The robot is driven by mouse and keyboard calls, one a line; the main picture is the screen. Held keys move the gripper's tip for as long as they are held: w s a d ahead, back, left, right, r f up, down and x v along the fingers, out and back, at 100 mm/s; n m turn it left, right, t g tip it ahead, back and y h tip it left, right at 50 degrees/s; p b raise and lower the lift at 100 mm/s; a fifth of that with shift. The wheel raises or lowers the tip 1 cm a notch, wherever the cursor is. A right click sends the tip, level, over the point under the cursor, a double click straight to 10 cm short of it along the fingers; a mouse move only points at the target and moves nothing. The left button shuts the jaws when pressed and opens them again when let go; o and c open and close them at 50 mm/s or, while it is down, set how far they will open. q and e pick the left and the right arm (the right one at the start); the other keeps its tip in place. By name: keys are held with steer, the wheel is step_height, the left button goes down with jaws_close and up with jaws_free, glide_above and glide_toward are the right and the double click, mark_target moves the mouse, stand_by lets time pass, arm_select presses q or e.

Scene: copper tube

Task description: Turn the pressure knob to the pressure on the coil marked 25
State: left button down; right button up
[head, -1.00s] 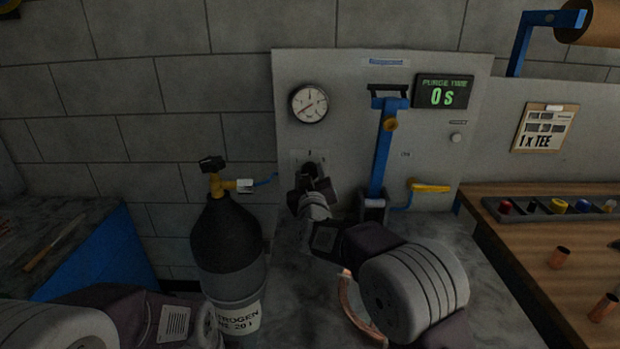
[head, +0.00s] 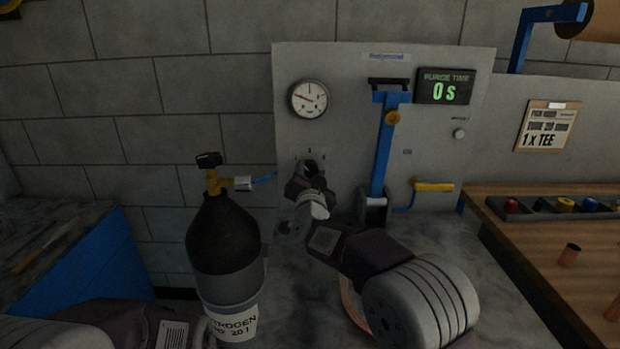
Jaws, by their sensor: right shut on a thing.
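My right gripper (head: 308,172) is at the lower left of the grey panel, shut on the pressure knob. The gripper covers the knob almost wholly. The round white gauge (head: 308,99) hangs on the panel above it; its red needle points to the upper left. A copper coil (head: 351,302) lies on the grey bench, partly hidden behind my right arm; I see no marking on it. My left arm shows at the lower left, but its gripper is not visible.
A dark nitrogen cylinder (head: 224,240) stands left of the panel.

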steer(key=m, duration=0.2)
steer(key=m+b, duration=0.1)
steer(key=m, duration=0.1)
steer(key=m+b, duration=0.1)
steer(key=shift+f+m+h, duration=0.25)
steer(key=shift+m+h, duration=0.15)
steer(key=m+b, duration=0.2)
steer(key=m, duration=0.2)
steer(key=shift+m, duration=0.3)
steer(key=m+b, duration=0.2)
steer(key=m, duration=0.3)
steer(key=shift+m, duration=0.3)
steer(key=m, duration=0.2)
steer(key=m+b, duration=0.1)
steer(key=m, duration=0.1)
steer(key=shift+a+r+m+g+h, duration=0.1)
steer(key=shift+m+g+h, duration=0.2)
steer(key=shift+m, duration=0.3)
steer(key=o, duration=1.4)
